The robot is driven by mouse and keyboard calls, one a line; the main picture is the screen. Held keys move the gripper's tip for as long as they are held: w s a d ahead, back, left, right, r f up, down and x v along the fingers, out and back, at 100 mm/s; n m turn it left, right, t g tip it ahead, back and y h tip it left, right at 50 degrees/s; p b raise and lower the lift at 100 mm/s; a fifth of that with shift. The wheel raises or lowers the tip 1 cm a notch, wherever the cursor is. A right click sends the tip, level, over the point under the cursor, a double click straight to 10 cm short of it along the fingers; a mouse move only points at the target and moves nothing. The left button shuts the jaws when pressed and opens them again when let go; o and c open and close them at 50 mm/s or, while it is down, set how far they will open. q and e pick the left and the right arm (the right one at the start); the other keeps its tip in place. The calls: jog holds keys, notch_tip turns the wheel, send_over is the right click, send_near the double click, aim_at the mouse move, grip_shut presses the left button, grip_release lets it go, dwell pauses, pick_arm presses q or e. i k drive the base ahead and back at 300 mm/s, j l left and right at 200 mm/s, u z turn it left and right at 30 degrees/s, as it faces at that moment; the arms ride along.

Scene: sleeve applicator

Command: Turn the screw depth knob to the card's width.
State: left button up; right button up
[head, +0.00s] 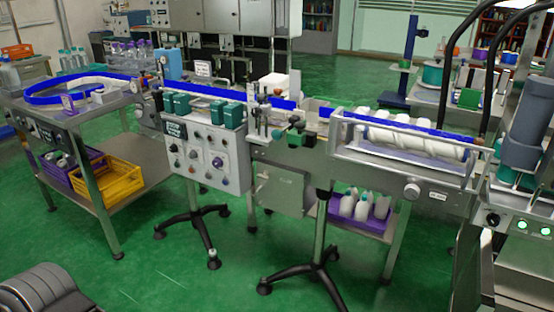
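A round pale knob (411,190) sits on the front of the silver trough unit at the right; I cannot tell from its markings whether it is the screw depth knob. A small white label (437,196) is beside it, too small to read. A white spiral screw (405,137) lies in the trough above. A white card (203,68) with dark print stands behind the blue conveyor; its text is not legible. Neither of my grippers is in view.
A grey control box (204,155) with several knobs stands left of the trough on a wheeled stand. Stand legs (300,274) spread over the green floor. Yellow crate (107,180) is at the left. A machine with lit green buttons (534,226) is at the right edge.

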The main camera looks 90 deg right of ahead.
aim_at(411, 192)
jog(key=z, duration=3.65)
